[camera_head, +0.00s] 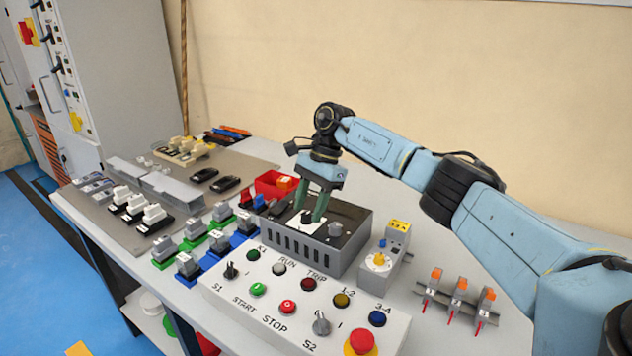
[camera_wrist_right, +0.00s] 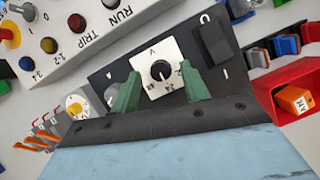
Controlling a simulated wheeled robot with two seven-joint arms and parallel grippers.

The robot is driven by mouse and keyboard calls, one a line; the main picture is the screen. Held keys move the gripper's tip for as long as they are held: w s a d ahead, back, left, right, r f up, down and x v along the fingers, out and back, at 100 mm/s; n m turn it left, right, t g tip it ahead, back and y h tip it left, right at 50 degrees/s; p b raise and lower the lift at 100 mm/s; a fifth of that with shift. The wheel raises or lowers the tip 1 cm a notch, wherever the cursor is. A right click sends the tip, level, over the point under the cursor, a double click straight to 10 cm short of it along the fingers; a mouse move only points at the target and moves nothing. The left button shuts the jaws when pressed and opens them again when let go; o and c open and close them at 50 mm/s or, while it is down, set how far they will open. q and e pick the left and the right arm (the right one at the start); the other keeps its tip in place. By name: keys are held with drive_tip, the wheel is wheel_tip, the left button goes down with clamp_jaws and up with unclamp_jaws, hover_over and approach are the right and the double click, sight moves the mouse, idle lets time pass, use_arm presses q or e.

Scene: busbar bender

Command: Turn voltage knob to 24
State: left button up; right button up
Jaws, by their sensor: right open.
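The voltage knob (camera_wrist_right: 161,70) is a black round knob on a white plate (camera_wrist_right: 149,54) marked V, with 24 printed near its lower edge. The plate sits on the top of a dark slotted power supply box (camera_head: 357,215); it also shows in the head view (camera_head: 292,226), where the fingers partly hide the knob. My right gripper (camera_head: 310,217) points down over the plate. In the right wrist view its green fingers (camera_wrist_right: 160,78) are open, one on each side of the knob, with gaps visible between them and it. My left gripper is not in view.
A grey knob (camera_head: 335,229) and a black rocker switch (camera_wrist_right: 213,42) flank the plate. A button panel (camera_head: 268,308) stands in front, with a device with a yellow dial (camera_head: 379,261) to the right. A red bin (camera_head: 268,184) is behind left.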

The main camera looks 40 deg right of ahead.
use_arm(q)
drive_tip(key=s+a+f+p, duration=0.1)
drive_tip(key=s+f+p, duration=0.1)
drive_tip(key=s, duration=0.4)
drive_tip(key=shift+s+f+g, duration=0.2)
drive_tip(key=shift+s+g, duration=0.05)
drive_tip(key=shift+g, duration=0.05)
use_arm(e)
drive_tip(key=v, duration=1.2)
drive_tip(key=shift+r, duration=0.25)
drive_tip(key=shift+d, duration=0.1)
